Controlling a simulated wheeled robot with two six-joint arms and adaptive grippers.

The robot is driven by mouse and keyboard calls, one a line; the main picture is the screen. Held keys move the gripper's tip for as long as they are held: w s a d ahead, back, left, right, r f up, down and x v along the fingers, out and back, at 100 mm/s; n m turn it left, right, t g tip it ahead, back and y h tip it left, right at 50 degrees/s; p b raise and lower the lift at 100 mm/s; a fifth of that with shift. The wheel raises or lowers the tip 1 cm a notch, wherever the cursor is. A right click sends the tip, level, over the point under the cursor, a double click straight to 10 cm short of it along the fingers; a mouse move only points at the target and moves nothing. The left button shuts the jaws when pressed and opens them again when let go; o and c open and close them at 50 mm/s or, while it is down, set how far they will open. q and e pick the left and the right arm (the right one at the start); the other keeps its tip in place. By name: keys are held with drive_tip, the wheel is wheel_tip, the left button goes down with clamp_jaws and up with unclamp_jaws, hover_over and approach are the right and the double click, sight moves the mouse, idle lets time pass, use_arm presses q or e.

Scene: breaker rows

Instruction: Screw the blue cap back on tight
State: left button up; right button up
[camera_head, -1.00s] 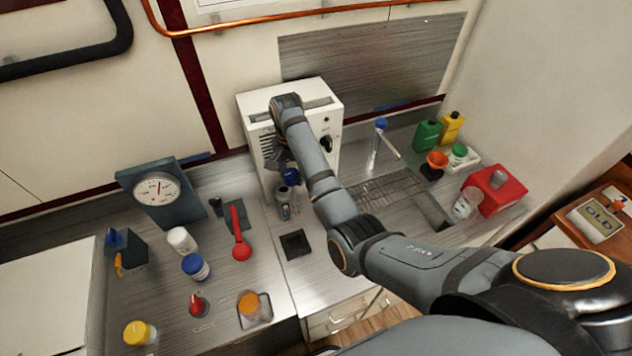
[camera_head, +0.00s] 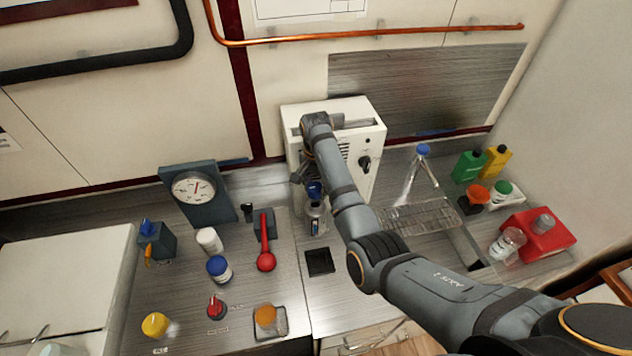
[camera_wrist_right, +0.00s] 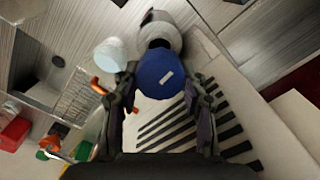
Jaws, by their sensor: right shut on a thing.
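My right gripper (camera_head: 312,181) is shut on the blue cap (camera_head: 315,189), in front of the white machine. The clear bottle (camera_head: 316,220) with a label stands upright on the metal bench directly below the cap. In the right wrist view the blue cap (camera_wrist_right: 162,72) sits between the two fingers of the gripper (camera_wrist_right: 162,86), and the grey-looking bottle (camera_wrist_right: 160,30) shows behind it. The cap is at the bottle's mouth; whether it touches the neck I cannot tell. My left gripper is not in view.
The white machine (camera_head: 362,115) stands close behind the bottle. A blue-topped flask (camera_head: 422,165) and a rack (camera_head: 420,215) are to the right. A black square pad (camera_head: 319,262) lies in front.

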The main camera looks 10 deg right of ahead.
sight(316, 196)
drive_tip(key=shift+f, duration=1.1)
drive_tip(key=shift+p, duration=0.45)
drive_tip(key=shift+f+b, duration=0.65)
drive_tip(key=shift+f, duration=0.55)
idle(0.6)
drive_tip(key=o, duration=1.1)
wheel_tip(316, 196, up, 12)
drive_tip(key=shift+r, duration=0.1)
